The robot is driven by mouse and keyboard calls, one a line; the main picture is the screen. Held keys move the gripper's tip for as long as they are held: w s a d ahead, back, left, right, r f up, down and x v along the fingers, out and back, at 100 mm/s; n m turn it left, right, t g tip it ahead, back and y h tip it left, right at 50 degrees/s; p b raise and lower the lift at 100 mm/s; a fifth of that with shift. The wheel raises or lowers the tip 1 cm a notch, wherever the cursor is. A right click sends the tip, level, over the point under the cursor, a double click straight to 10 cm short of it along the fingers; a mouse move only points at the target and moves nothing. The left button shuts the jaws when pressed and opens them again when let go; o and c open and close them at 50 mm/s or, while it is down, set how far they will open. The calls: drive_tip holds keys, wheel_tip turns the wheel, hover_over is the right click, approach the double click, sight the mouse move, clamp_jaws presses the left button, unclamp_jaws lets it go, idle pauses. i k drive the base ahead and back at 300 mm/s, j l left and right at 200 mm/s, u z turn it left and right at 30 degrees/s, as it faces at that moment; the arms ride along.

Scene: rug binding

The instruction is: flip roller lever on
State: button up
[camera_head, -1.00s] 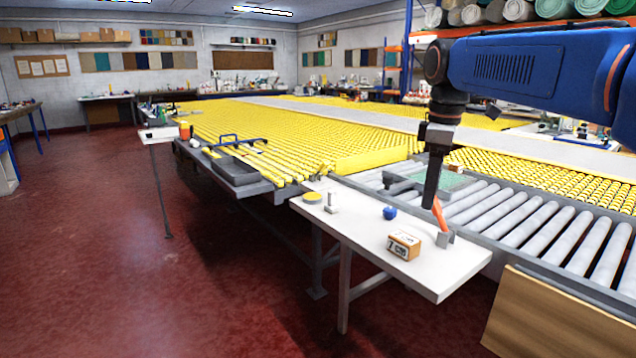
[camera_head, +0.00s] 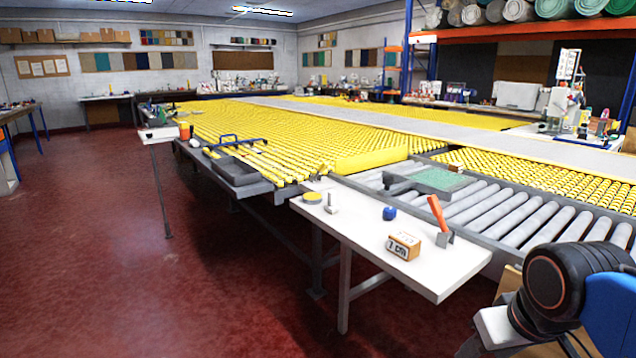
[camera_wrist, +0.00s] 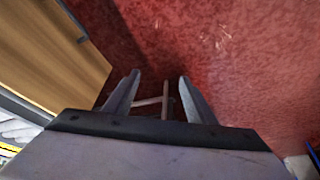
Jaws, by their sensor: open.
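The lever, an orange handle (camera_head: 437,213) in a small grey bracket (camera_head: 444,239), stands near the back right edge of the white side table (camera_head: 350,252). In the head view its handle leans to the upper left. My gripper (camera_wrist: 156,86) is open and empty in the wrist view, with its two grey fingers apart over the red floor. My arm is low at the right of the head view, to the right of the table and away from the lever. The fingers cannot be made out in the head view. The lever is not in the wrist view.
A box marked "1 cm" (camera_head: 404,246), a blue object (camera_head: 389,213) and a yellow disc (camera_head: 312,198) are on the table. Grey rollers (camera_head: 505,213) run behind it. A wooden panel (camera_wrist: 55,50) is left of my gripper. The red floor (camera_head: 120,270) is open at left.

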sight(435, 207)
drive_tip(key=z, duration=0.4)
drive_tip(key=i+j+z, duration=0.1)
drive_tip(key=j+z, duration=0.25)
drive_tip(key=j, duration=0.35)
drive_tip(key=j+z, duration=0.4)
drive_tip(key=j, duration=1.15)
drive_tip(key=k+j+z, duration=0.1)
drive_tip(key=j, duration=0.75)
